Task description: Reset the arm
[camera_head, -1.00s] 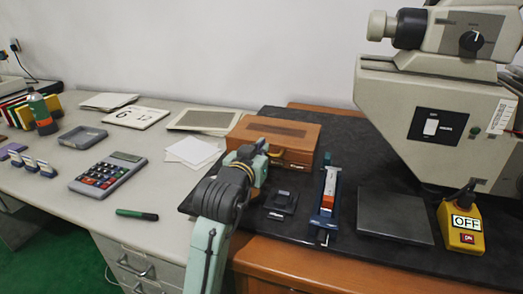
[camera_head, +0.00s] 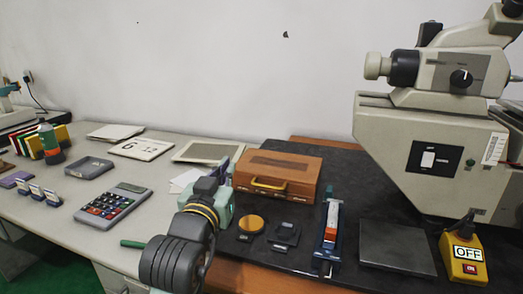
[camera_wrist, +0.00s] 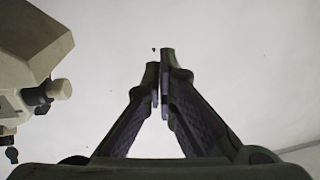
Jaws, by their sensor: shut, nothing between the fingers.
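My arm (camera_head: 190,225) is folded over the front edge of the desk, left of the brown wooden case. In the wrist view my gripper (camera_wrist: 160,82) has its two dark fingers converging at the tips, shut with nothing between them. It faces the plain pale wall, clear of any object. In the head view I cannot clearly make out the fingertips.
A gold round piece (camera_head: 251,223) and a small dark block (camera_head: 286,234) lie on the black mat. A brown case (camera_head: 278,172), blue tool (camera_head: 329,235), grey machine (camera_head: 430,150) and yellow OFF box (camera_head: 463,256) stand nearby. A calculator (camera_head: 110,205) lies left.

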